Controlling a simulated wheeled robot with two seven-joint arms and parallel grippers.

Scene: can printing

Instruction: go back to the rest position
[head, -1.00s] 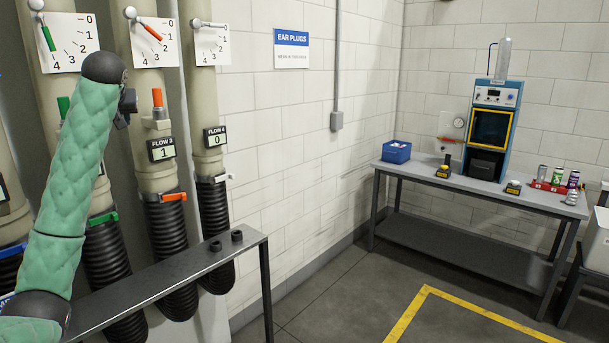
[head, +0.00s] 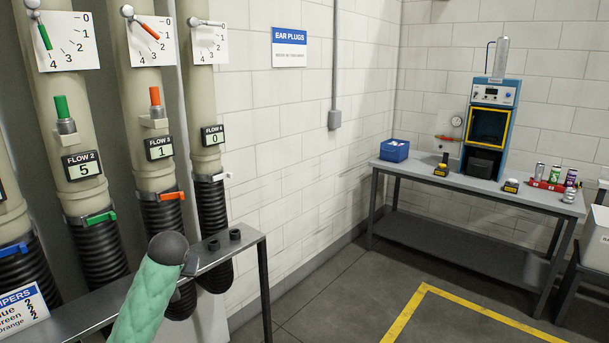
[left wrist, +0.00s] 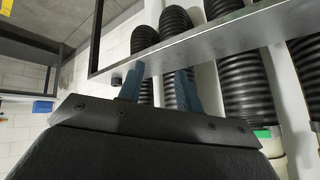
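The task names no object, only my arms. In the head view my left arm (head: 147,298) comes in low with its green padded sleeve, and its dark rounded joint sits in front of the dark metal bench. The bench edge and black hoses lie beyond the fingers. My right arm and gripper are in neither view.
The metal bench (head: 206,264) lies close by the left arm. Behind it stand pipes with black corrugated hoses (head: 104,252) and coloured valves. A grey table (head: 455,184) with a blue machine (head: 491,120) stands at the far right. The floor between is clear.

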